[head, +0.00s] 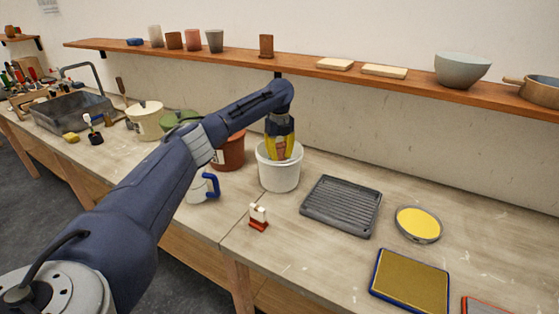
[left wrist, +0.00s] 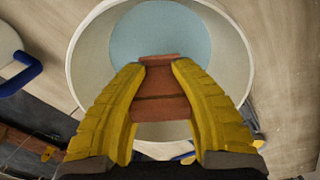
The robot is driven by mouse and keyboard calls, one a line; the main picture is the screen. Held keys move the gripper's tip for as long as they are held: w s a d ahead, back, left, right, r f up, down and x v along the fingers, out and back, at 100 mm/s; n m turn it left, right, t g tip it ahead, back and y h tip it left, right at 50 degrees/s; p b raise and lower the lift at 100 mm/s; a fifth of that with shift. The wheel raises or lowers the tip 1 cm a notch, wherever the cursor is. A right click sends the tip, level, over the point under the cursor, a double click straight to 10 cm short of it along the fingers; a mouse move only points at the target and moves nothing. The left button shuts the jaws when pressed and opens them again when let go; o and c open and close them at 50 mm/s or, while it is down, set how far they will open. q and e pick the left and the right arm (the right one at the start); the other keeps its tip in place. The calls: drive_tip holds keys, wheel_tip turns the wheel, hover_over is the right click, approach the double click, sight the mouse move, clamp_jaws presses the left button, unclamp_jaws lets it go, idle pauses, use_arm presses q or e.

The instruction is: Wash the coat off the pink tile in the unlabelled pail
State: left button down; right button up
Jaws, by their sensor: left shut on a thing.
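My left gripper (head: 279,154) points down into the mouth of a white pail (head: 280,178) with no label showing. It is shut on a reddish-brown tile (left wrist: 160,90), the only tile I see in the grip; its colour looks more terracotta than pink. In the left wrist view the yellow fingers hold it by its sides, over the pail (left wrist: 84,62). Pale blue water (left wrist: 160,30) shows inside the pail beyond the tile. I cannot tell whether the tile touches the water. My right gripper is not in view.
A terracotta pail (head: 231,152) stands behind my arm, left of the white pail. A mug with a blue handle (head: 212,186) and a small red-and-white piece (head: 258,217) are in front. A grey ridged tray (head: 342,205) lies to the right. The shelf (head: 400,82) runs above.

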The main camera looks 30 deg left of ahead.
use_arm(q)
drive_tip(key=shift+r, duration=4.6)
